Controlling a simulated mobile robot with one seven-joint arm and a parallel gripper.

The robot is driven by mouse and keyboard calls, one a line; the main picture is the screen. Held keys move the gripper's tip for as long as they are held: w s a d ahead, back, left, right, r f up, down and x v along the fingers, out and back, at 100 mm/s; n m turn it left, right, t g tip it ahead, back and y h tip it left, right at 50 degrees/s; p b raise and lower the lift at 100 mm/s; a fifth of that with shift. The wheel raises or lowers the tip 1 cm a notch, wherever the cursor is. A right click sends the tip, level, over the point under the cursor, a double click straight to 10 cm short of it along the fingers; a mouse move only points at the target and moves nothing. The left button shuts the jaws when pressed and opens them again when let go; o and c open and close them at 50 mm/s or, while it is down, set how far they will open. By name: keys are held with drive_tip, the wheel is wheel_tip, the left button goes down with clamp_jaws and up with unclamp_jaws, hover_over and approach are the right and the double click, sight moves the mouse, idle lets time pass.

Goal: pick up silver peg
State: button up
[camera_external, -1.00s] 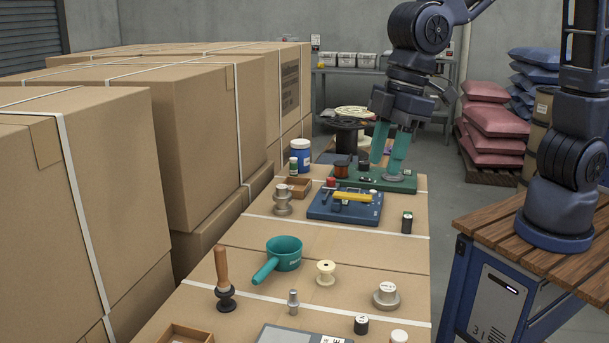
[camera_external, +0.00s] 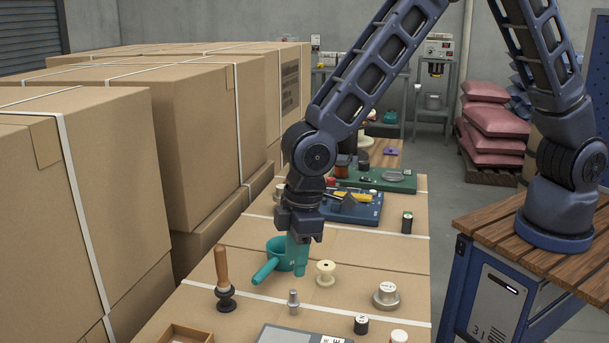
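A small silver peg (camera_external: 293,302) stands upright on the cardboard-covered surface in the near middle of the external view.
A wooden-handled tool (camera_external: 224,280) stands left of the peg. A cream spool (camera_external: 326,273) and a silver flanged piece (camera_external: 386,296) are to the right. A grey flat case (camera_external: 290,335) and a wooden tray (camera_external: 186,333) lie in front. A blue tray (camera_external: 366,213) is behind.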

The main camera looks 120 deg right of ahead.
sight(293, 290)
drive_tip(key=f, duration=0.7)
drive_tip(key=w+f, duration=0.1)
drive_tip(key=f, duration=0.2)
drive_tip(key=shift+d+f, duration=0.1)
drive_tip(key=shift+f, duration=0.2)
drive_tip(key=shift+c, duration=0.4)
clamp_jaws()
drive_tip(key=shift+r, duration=0.15)
